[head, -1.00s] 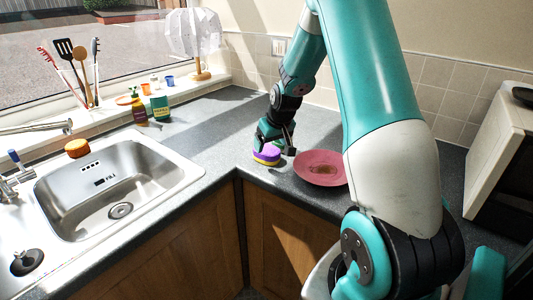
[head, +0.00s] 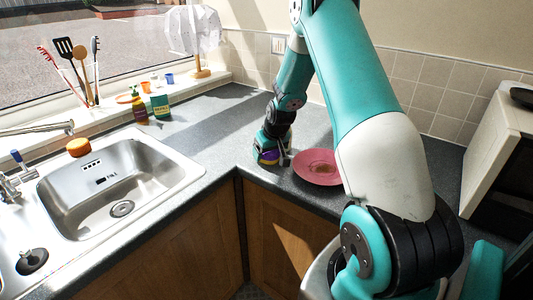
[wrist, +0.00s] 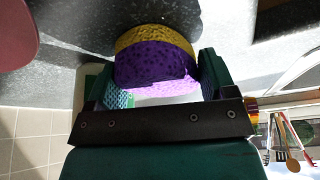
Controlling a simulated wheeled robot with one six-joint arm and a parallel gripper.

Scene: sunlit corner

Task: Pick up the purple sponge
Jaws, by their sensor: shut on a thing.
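The purple sponge (wrist: 155,66) has a yellow layer and sits between the two fingers of my gripper (wrist: 158,85) in the wrist view. My gripper is shut on it. In the head view my gripper (head: 270,158) is low over the grey counter corner, and the purple sponge (head: 268,157) shows only partly between the fingers. I cannot tell whether the sponge still touches the counter.
A pink plate (head: 318,167) with a brown stain lies just right of my gripper. The steel sink (head: 95,205) is at the left, with an orange sponge (head: 78,147) on its rim. Bottles (head: 160,105) stand behind. The counter (head: 215,125) between is clear.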

